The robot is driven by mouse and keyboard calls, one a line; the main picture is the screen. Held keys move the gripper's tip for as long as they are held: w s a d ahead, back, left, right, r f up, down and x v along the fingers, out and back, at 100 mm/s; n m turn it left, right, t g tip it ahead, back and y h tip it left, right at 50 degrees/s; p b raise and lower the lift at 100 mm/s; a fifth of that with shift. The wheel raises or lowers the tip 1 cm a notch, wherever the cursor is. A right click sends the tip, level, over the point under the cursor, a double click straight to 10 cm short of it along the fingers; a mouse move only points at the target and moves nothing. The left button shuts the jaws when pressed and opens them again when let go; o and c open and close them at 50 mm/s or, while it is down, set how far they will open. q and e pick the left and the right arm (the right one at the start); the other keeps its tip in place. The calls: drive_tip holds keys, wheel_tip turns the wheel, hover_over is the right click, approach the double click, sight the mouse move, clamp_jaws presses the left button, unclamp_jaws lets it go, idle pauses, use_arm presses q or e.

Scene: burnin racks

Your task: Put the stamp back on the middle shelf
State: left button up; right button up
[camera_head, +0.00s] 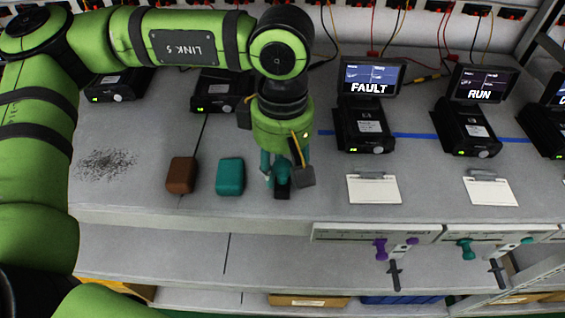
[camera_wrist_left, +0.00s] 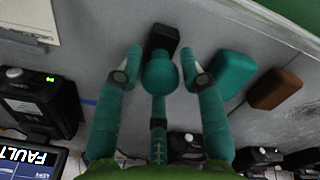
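The stamp, with a round teal knob (camera_wrist_left: 160,74) and a black base (camera_wrist_left: 161,38), stands on the bench top. In the head view its black base (camera_head: 282,187) shows beneath my left gripper (camera_head: 283,175). The left gripper's teal fingers (camera_wrist_left: 160,72) are spread around the knob, with gaps visible at both sides in the wrist view. The gripper partly hides the stamp in the head view. The middle shelf (camera_head: 170,255) lies below the bench's front edge. My right gripper is out of view.
A teal block (camera_head: 230,175) and a brown block (camera_head: 181,175) lie left of the stamp. White cards (camera_head: 373,189) lie to its right, before black devices with FAULT and RUN screens (camera_head: 370,77). Purple-handled (camera_head: 380,249) and teal-handled (camera_head: 466,248) items hang below the bench edge.

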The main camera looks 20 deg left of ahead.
sight(283, 163)
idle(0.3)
use_arm(q)
drive_tip(key=shift+r+p, duration=0.3)
drive_tip(key=shift+p, duration=0.05)
wheel_tip(283, 163, up, 6)
drive_tip(key=b, duration=0.2)
drive_tip(key=shift+b, duration=0.35)
drive_tip(key=shift+r, duration=0.6)
